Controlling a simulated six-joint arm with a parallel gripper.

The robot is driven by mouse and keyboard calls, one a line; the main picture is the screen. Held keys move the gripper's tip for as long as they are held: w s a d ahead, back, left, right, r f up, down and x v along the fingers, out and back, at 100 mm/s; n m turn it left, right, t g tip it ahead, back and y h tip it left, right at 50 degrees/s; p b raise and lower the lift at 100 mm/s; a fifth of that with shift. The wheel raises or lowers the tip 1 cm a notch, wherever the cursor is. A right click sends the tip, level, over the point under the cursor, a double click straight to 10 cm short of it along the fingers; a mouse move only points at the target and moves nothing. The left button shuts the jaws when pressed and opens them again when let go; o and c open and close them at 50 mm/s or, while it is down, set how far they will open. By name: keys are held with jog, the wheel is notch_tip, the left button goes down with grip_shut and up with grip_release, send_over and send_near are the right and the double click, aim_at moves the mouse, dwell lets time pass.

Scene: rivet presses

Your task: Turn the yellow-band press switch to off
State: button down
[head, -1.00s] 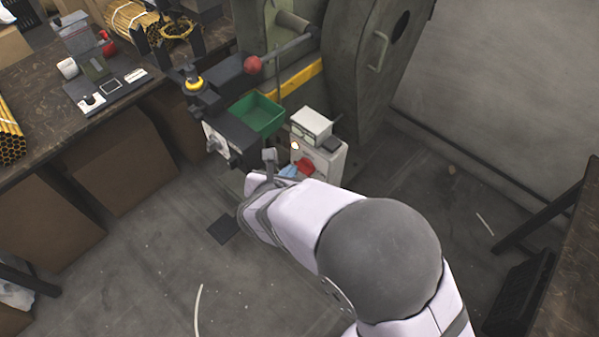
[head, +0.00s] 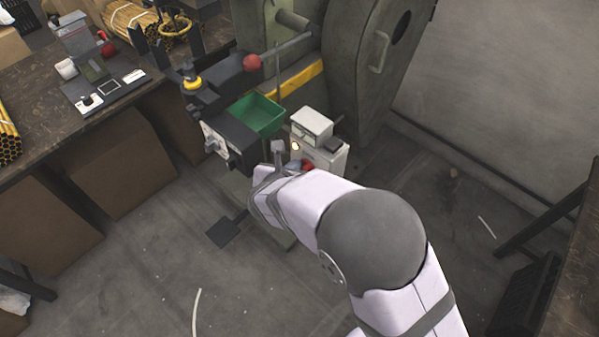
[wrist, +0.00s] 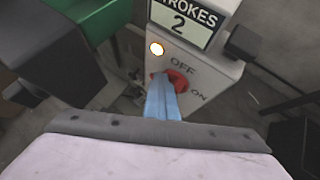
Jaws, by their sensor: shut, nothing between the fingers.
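The red switch (wrist: 178,79) is on the front of a white control box (wrist: 212,58), between the printed words OFF and ON. In the head view the switch (head: 308,165) is partly hidden by my arm. The box (head: 330,154) stands by the press with the yellow band (head: 303,76). My gripper (wrist: 163,90) has blue fingers, shut with nothing between them. The fingertips overlap the left part of the switch in the wrist view; I cannot tell whether they touch it. The switch's exact angle is partly hidden.
A lit lamp (wrist: 157,48) is above the switch, and a STROKES 2 display (wrist: 181,21) is above that. A green tray (head: 257,114) and a dark box with knobs (head: 232,143) stand left of the control box. The floor in front is mostly open.

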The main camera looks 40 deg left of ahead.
jog(key=shift+d+f, duration=0.2)
jog(key=shift+f, duration=0.05)
jog(key=s, duration=0.2)
jog(key=s+r, duration=0.1)
jog(key=s, duration=0.2)
jog(key=shift+a+p, duration=0.1)
jog(key=shift+p, duration=0.2)
dwell(0.5)
dwell(0.6)
